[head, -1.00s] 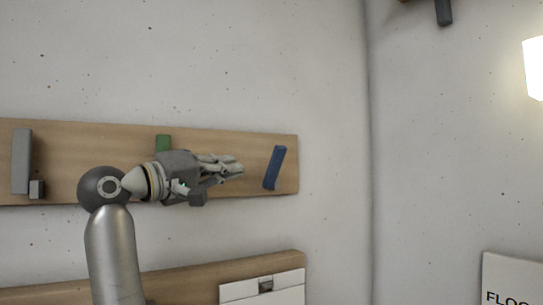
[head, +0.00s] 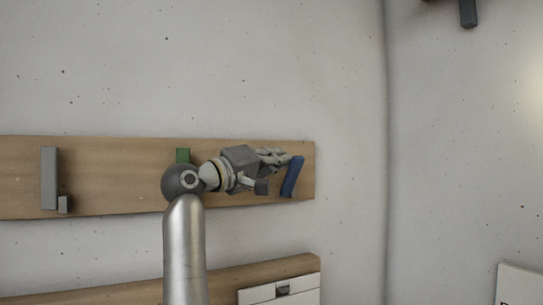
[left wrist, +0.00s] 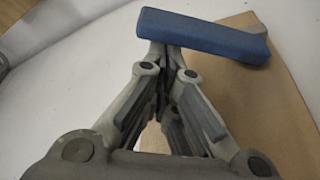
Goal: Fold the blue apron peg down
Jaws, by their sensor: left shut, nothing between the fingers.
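The blue apron peg (head: 293,177) is at the right end of a wooden board on the wall, tilted with its top leaning right. My left gripper (head: 286,158) is at the peg's left side, close to its upper part. In the left wrist view the blue peg (left wrist: 205,36) lies across just beyond the fingertips. The left gripper's fingers (left wrist: 165,58) are shut with nothing between them. Whether the fingertips touch the peg I cannot tell. My right gripper is not in view.
The wooden board (head: 110,180) also carries a grey peg (head: 49,178) at the left and a green peg (head: 183,156) partly hidden by my left arm. A lower wooden board (head: 225,278) holds a white card (head: 280,290).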

